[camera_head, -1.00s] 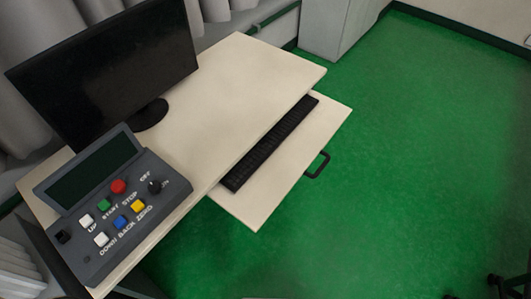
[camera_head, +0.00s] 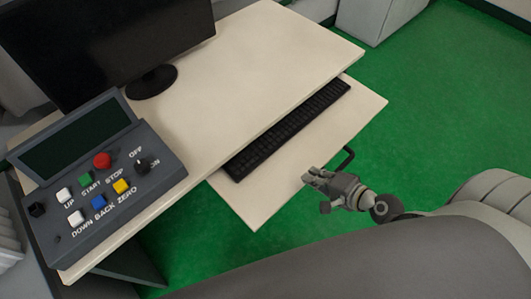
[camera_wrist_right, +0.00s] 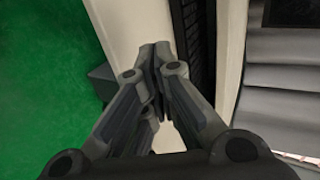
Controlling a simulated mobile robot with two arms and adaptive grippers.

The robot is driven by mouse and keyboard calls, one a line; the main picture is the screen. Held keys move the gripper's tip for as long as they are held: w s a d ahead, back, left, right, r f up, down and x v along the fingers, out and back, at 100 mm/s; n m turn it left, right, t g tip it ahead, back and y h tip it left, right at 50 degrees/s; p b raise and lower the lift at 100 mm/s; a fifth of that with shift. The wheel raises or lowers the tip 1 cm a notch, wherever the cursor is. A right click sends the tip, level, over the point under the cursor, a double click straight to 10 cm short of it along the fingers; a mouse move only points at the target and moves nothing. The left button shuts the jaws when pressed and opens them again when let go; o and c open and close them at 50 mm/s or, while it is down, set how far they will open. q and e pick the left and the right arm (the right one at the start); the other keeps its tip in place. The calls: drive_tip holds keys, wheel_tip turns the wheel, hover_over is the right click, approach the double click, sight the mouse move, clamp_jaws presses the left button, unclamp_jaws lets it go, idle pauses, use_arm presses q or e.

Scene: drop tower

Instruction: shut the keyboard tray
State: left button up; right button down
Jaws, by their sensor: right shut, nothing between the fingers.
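The keyboard tray (camera_head: 256,208) is a pale board pulled out from under the desk's front edge. A black keyboard (camera_head: 290,130) lies on it along the desk edge. A black handle (camera_head: 347,157) sticks out from the tray's front edge, partly hidden by my right gripper. My right gripper (camera_head: 310,177) is shut and empty, at the tray's front edge close to the handle; I cannot tell whether it touches. In the right wrist view the shut fingers (camera_wrist_right: 158,62) point along the pale tray (camera_wrist_right: 140,25), with the keyboard (camera_wrist_right: 192,45) beside it. My left gripper is not in view.
The desk (camera_head: 250,60) carries a monitor (camera_head: 100,40) and a grey control box (camera_head: 95,175) with coloured buttons. A grey cabinet (camera_head: 375,18) stands at the back. Green floor (camera_head: 440,90) to the right is clear.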

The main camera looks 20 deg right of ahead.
drive_tip(key=b, duration=0.4)
approach(273, 153)
drive_tip(key=f, duration=0.1)
drive_tip(key=w+f, duration=0.2)
drive_tip(key=f, duration=0.1)
drive_tip(key=shift+a, duration=0.4)
drive_tip(key=shift+w+a+r, duration=0.1)
drive_tip(key=shift+w+a, duration=0.1)
drive_tip(key=shift+w, duration=0.3)
drive_tip(key=shift+w+a+r, duration=0.15)
drive_tip(key=shift+w+a, duration=0.05)
drive_tip(key=shift+w, duration=0.3)
drive_tip(key=shift+w+a, duration=0.25)
drive_tip(key=shift+w, duration=0.35)
